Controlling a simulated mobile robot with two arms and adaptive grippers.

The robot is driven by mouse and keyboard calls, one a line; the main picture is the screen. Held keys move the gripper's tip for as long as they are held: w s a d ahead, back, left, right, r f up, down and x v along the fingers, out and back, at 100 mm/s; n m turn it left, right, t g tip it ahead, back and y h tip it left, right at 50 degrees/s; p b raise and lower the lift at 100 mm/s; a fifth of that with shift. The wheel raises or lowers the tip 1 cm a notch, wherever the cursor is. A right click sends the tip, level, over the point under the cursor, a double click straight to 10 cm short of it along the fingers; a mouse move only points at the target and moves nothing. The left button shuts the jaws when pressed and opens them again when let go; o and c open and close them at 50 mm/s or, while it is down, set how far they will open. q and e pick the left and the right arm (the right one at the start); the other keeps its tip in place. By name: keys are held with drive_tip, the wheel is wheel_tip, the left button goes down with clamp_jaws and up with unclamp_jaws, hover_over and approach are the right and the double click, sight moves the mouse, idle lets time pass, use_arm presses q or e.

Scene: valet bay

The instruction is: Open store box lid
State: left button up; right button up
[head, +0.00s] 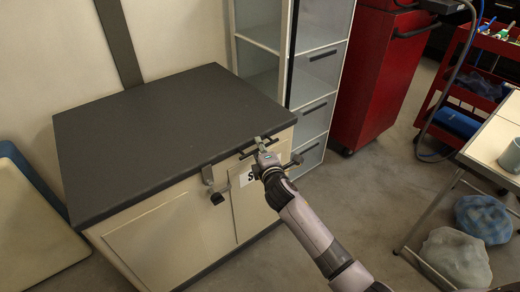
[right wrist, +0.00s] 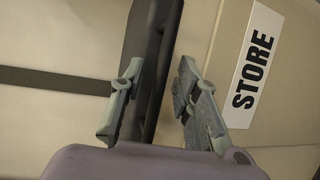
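The store box (head: 150,240) is a cream cabinet-like box with a flat dark grey lid (head: 150,125). The lid lies shut on it. A white label reading STORE shows on its front in the right wrist view (right wrist: 257,65); in the head view my arm partly covers it. My right gripper (head: 262,147) is at the lid's front edge, near the right front corner. In the right wrist view its two fingers (right wrist: 160,85) stand apart, with the dark lid edge (right wrist: 160,30) between them. A gap shows beside the right finger. My left gripper is not in view.
A latch (head: 213,188) hangs on the box front, left of my gripper. A grey glass-sided cabinet (head: 315,90) and a red cabinet (head: 375,70) stand behind to the right. A table (head: 495,140) with a mug and blue and grey bundles are at the right.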

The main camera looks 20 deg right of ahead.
drive_tip(key=shift+c, duration=0.5)
clamp_jaws()
